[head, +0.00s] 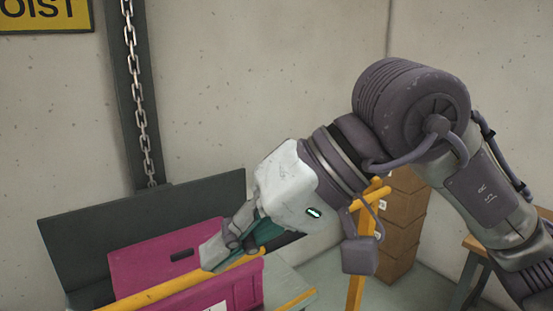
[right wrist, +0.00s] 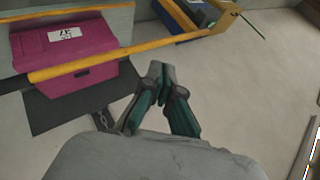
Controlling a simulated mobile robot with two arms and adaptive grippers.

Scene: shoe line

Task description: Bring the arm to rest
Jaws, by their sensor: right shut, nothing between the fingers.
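My right arm comes in from the right in the head view, bent at a large grey joint. Its right gripper (head: 222,248) points down and left, near a yellow rail and a magenta bin. My left gripper is in neither view.
The magenta bin (right wrist: 70,55) with a white label sits behind the yellow rail (right wrist: 120,54). Stacked brown boxes (head: 402,215) stand in the corner. A chain (head: 140,110) hangs at the left wall.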

